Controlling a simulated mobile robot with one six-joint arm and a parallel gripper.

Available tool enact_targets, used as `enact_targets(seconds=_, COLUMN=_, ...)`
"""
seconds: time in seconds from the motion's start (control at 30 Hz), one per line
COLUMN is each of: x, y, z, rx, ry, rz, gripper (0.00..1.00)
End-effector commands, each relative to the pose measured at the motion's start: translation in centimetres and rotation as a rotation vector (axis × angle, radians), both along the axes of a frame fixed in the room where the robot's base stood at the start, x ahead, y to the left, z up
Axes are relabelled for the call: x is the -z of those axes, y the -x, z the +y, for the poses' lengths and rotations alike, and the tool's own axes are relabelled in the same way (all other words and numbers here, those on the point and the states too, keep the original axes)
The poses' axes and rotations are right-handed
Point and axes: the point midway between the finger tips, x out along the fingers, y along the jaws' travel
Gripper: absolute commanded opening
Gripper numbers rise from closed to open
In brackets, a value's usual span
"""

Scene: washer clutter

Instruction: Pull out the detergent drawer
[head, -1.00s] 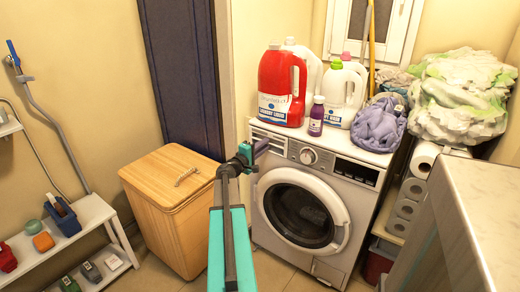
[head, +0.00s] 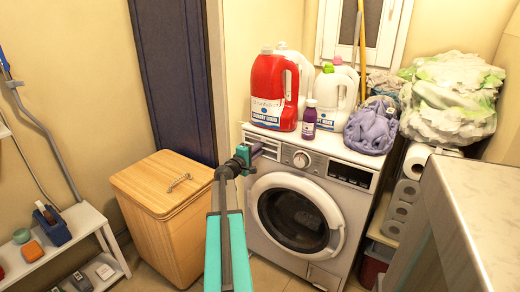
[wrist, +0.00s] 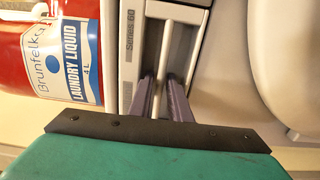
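The washing machine (head: 259,225) stands in the middle of the head view. Its detergent drawer (head: 272,148) is at the upper left of the front panel, partly hidden by my gripper, and looks flush with the panel. In the wrist view the drawer front (wrist: 130,62) carries "Series 60" lettering, beside a recess with a pale bar handle (wrist: 163,62). My gripper (head: 258,148) is at the drawer. In the wrist view its two purple fingers (wrist: 163,85) are apart, one on each side of the bar, with small gaps seen between fingers and bar.
A red laundry liquid jug (head: 274,92), white jugs (head: 335,97), a purple bottle (head: 309,122) and a purple cloth bag (head: 371,128) stand on the washer. A wooden hamper (head: 165,205) is at left. A grey-topped counter (head: 480,215) is at right.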

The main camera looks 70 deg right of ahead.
Motion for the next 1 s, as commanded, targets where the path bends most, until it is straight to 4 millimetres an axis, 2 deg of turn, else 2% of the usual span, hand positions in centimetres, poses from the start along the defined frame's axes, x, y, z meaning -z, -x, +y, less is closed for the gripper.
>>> enact_targets(seconds=0.03, x=-0.7, y=0.2, z=-0.7, rx=0.000, ry=0.009, rz=0.004, gripper=0.01)
enact_targets(seconds=0.17, x=-0.7, y=0.1, z=-0.4, rx=-0.001, ry=0.010, rz=0.005, gripper=0.01)
enact_targets(seconds=1.0, x=-0.4, y=-0.6, z=3.3, rx=0.004, ry=0.007, rz=0.003, gripper=0.00)
